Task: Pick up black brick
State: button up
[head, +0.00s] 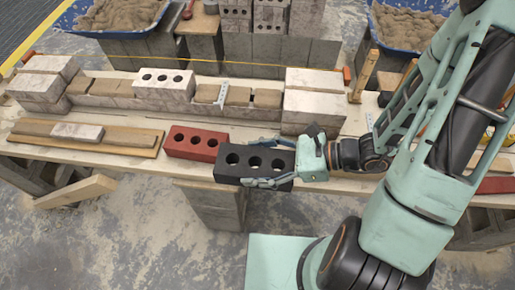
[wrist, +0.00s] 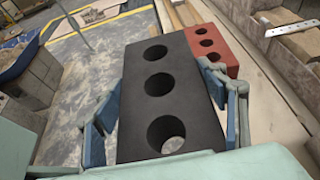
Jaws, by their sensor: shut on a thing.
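The black brick (head: 254,163) has three round holes and is held at the front edge of the bench in the head view. My gripper (head: 262,166) is shut on it, with one finger along each long side. In the wrist view the black brick (wrist: 190,85) fills the middle, with my gripper's blue fingers (wrist: 165,115) on its left and right sides. The floor shows through the nearest hole. Whether the brick's underside touches the bench cannot be told.
A red brick (head: 196,143) lies on the bench just left of the black brick. Behind is a low brick wall with mortar and a white three-hole brick (head: 164,86). A wooden board with a small brick (head: 77,131) lies at left. Blue mortar tubs (head: 120,28) stand behind.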

jog(key=shift+s+a+r+p, duration=0.3)
jog(key=shift+s+r+p, duration=0.15)
jog(key=shift+p, duration=0.85)
jog(key=shift+s+a+r+p, duration=0.3)
jog(key=shift+s+p, duration=0.2)
jog(key=shift+p, duration=0.75)
